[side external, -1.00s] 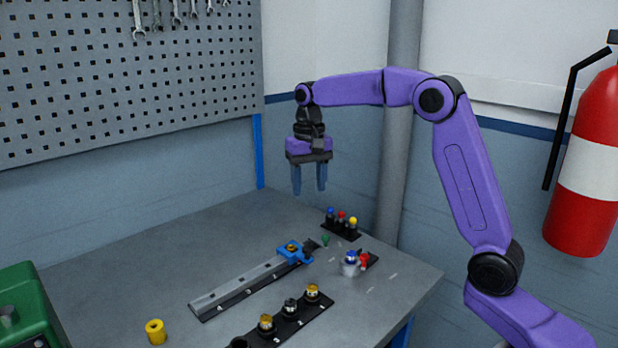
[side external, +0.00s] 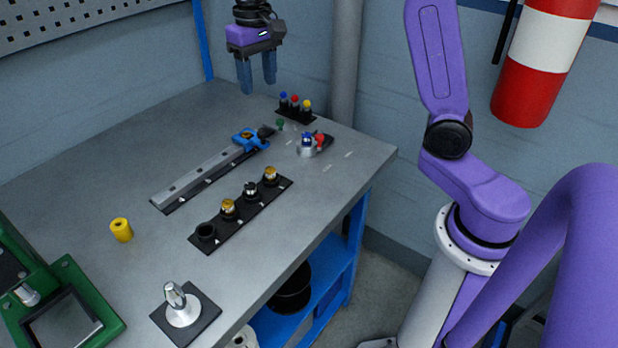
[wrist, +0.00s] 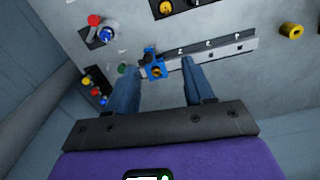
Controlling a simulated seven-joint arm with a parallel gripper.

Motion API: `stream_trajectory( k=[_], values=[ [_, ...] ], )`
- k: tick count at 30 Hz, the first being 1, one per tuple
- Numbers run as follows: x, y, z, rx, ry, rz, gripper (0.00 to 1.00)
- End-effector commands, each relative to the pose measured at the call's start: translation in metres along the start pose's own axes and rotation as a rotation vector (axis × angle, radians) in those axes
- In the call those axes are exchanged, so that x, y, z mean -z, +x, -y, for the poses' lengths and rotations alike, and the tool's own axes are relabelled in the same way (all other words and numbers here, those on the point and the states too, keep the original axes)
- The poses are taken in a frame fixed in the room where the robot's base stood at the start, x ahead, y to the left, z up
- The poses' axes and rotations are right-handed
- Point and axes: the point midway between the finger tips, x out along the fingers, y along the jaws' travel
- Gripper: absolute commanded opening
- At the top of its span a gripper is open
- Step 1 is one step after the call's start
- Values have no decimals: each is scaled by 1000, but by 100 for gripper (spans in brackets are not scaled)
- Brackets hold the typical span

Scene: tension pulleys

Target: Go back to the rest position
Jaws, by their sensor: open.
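My gripper (side external: 257,86) hangs fingers down, high above the far part of the bench, open and empty. The bracket also shows beyond the fingertips in the wrist view (wrist: 154,69). No object touches the fingers.
A black strip holds several pulleys (side external: 228,207). A rack of coloured knobs (side external: 295,106) stands at the back. A yellow cylinder (side external: 121,230), a green machine (side external: 72,290) and a silver post (side external: 182,307) are nearer. Air around my gripper is clear.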

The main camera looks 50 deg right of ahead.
Motion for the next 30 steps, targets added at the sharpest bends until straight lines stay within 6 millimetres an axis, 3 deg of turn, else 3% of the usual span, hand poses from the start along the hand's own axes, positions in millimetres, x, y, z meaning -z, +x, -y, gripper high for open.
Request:
stream_trajectory(
  k=[6, 13, 24, 30],
  values=[
    [-76, 11, 26, 4, -284, -4, 52],
    [-157, 28, 30, 9, -576, -9, 52],
    [-276, 65, -6, 18, -1031, -17, 52],
    [-310, 80, -26, 22, -1180, -19, 52]
  ],
)
